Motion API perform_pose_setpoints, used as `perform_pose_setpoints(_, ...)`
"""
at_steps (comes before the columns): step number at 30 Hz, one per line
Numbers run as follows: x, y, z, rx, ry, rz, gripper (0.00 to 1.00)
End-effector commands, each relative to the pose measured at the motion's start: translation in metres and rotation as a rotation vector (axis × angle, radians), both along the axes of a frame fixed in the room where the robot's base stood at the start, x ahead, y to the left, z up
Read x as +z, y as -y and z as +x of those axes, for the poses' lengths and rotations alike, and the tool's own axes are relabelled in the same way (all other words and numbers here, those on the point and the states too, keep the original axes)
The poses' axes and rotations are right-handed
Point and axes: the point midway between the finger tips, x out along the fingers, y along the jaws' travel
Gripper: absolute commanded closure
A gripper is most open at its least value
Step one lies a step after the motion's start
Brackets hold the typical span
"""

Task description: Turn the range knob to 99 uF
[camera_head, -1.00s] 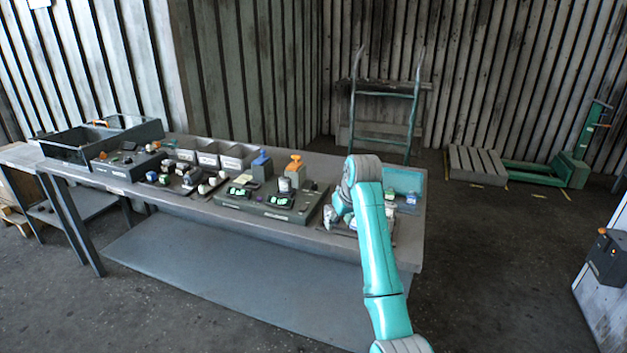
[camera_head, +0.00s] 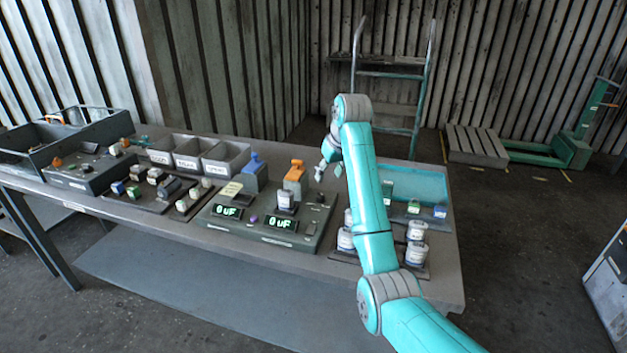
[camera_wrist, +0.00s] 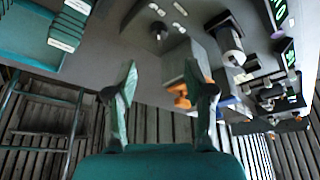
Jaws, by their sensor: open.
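My gripper (camera_head: 323,168) is open and empty above the right end of the grey-green tester panel (camera_head: 222,232). In the wrist view its two fingers (camera_wrist: 160,85) stand apart. A small dark knob (camera_wrist: 158,30) with pale labels around it lies beyond the fingertips, untouched; it looks like the range knob, but its setting is too small to read. In the head view it seems to be the small dark piece (camera_head: 319,198) at the panel's right. Two green displays, left (camera_head: 228,211) and right (camera_head: 281,223), both read 0 uF. A purple button (camera_head: 253,219) sits between them.
An orange-topped post (camera_head: 295,175) and a blue-topped post (camera_head: 254,170) rise behind the panel. A white-and-dark capacitor (camera_head: 286,199) stands on it. White jars (camera_head: 417,230) and a teal tray (camera_head: 415,183) are at right. Bins (camera_head: 187,155) stand behind left.

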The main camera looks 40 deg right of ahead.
Motion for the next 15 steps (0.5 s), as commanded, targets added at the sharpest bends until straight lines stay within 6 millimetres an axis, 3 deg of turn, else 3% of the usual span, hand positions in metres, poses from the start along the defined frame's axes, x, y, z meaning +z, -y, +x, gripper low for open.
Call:
perform_pose_setpoints(8,-0.013,0.000,0.005,0.000,-0.002,0.001,0.47)
perform_pose_setpoints(15,-0.051,0.002,0.020,0.000,-0.003,0.001,0.47)
